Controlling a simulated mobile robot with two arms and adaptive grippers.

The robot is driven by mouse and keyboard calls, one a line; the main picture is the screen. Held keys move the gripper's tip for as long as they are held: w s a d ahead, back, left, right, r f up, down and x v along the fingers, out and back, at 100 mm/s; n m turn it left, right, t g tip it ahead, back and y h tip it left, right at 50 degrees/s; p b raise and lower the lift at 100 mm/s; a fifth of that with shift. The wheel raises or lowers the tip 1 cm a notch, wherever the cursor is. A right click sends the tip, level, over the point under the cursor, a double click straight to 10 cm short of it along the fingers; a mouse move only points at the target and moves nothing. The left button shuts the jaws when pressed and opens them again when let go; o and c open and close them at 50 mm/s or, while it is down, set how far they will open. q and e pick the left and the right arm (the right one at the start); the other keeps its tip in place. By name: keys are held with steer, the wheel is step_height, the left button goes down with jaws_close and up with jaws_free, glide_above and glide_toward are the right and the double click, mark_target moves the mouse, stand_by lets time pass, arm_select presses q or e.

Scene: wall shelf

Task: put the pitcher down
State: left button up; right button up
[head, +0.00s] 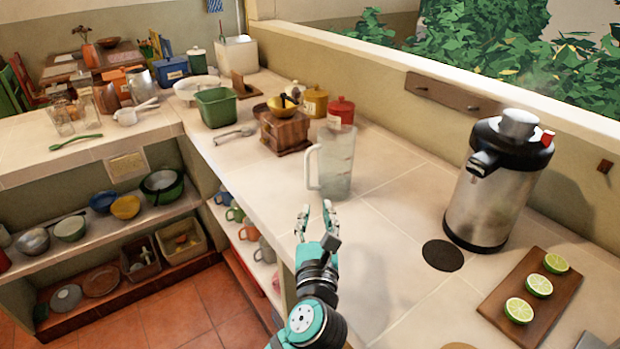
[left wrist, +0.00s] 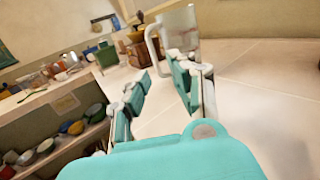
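The clear glass pitcher (head: 338,165) stands upright on the tiled counter (head: 385,232), its handle facing left in the head view. My left gripper (head: 315,208) is in front of it, over the counter's near edge, with its two fingers spread and nothing between them. In the left wrist view the open fingers of my left gripper (left wrist: 160,78) point towards the pitcher (left wrist: 180,30), which is just beyond the right finger. That finger hides the pitcher's lower part there. My right gripper is in neither view.
A steel dispenser (head: 500,180) stands at the right, beside a dark round disc (head: 442,255) and a board with lime halves (head: 530,298). A wooden box (head: 284,130), red canister (head: 341,108) and green bin (head: 217,106) stand behind the pitcher. The counter between pitcher and dispenser is clear.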

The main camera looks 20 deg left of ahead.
arm_select(q)
steer(key=a+f, duration=0.1)
steer(key=a, duration=0.1)
glide_toward(308, 173)
steer(key=shift+g, duration=0.3)
steer(key=x, duration=0.3)
steer(key=p+x, duration=0.1)
steer(key=shift+w+r, duration=0.4)
steer(key=shift+f+x, duration=0.1)
steer(key=shift+x, duration=1.45)
steer(key=shift+f+x, duration=0.15)
steer(key=shift+x, duration=1.35)
steer(key=shift+s+a, duration=0.1)
steer(key=shift+a, duration=0.05)
jaws_close()
steer(key=shift+r, duration=0.15)
